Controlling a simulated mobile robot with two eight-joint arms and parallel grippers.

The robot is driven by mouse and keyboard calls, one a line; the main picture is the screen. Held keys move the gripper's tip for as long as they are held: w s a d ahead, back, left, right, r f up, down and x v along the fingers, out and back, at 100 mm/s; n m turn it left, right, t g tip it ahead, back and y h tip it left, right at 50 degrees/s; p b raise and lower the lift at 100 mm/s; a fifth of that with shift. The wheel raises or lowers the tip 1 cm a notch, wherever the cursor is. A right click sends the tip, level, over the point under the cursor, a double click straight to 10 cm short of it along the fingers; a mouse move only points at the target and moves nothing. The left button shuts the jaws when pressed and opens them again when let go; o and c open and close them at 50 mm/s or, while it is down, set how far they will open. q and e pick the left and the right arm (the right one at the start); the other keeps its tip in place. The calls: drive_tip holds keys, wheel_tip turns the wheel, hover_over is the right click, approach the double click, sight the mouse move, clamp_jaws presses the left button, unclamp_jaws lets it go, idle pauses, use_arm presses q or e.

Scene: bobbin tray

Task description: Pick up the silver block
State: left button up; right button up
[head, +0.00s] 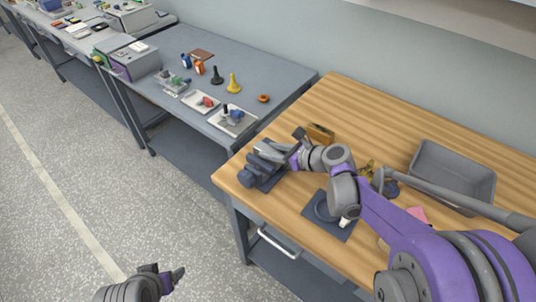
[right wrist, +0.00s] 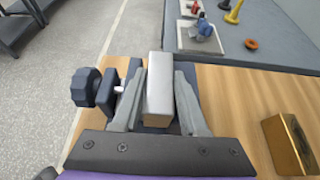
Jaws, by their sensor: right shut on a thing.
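The silver block (right wrist: 160,88) shows in the right wrist view as a pale upright bar between the two grey fingers. My right gripper (right wrist: 159,100) is shut on it. In the head view my right gripper (head: 268,152) is at the left end of the wooden table, over a dark blue device with a knob (head: 247,179). The knob (right wrist: 86,87) also shows left of the fingers in the right wrist view. Whether the block still touches the device is hidden. My left gripper (head: 172,278) is low in the head view, away from the table; its opening is unclear.
A brassy block (head: 320,134) stands just right of my right gripper. A grey bin (head: 455,172) and a dark blue mat with a ring (head: 318,222) are farther right on the wooden table. A grey table (head: 250,65) with several small objects adjoins on the left.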

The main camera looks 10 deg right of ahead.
clamp_jaws()
